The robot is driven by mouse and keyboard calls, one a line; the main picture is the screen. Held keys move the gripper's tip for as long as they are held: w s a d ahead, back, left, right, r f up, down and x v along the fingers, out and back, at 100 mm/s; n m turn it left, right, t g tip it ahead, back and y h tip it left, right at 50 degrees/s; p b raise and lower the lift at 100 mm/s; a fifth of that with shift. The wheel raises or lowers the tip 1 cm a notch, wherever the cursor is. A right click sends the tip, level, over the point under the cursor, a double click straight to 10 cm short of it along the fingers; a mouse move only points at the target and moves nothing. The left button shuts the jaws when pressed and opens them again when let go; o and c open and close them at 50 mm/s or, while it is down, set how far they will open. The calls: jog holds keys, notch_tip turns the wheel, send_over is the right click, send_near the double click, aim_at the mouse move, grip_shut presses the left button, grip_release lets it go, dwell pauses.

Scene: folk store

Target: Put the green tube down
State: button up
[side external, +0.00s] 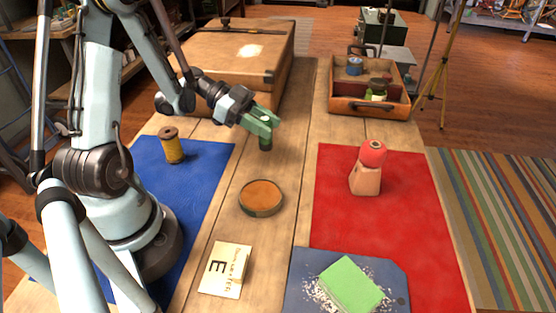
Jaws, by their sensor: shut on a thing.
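My gripper (263,122), with green fingers, is shut on the green tube (265,143). The tube is a short dark green cylinder, upright, its upper part partly hidden by the fingers. It is over the bare wood strip of the table (228,237), between the blue and red mats and in front of the large brown case. I cannot tell whether its bottom touches the wood.
Nearby are a round brown tin (261,197), yellow spool (172,146) on the blue mat (205,165), and red-topped wooden object (368,168) on the red mat (420,190). The brown case (225,55) and open case (368,104) stand behind. A card (226,270) and green block (350,285) lie in front.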

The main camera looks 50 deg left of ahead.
jog(key=shift+f, duration=1.55)
jog(key=o, duration=0.8)
jog(key=v, duration=0.7)
jog(key=shift+a, duration=0.2)
jog(key=shift+s+r, duration=0.1)
jog(key=shift+r, duration=0.05)
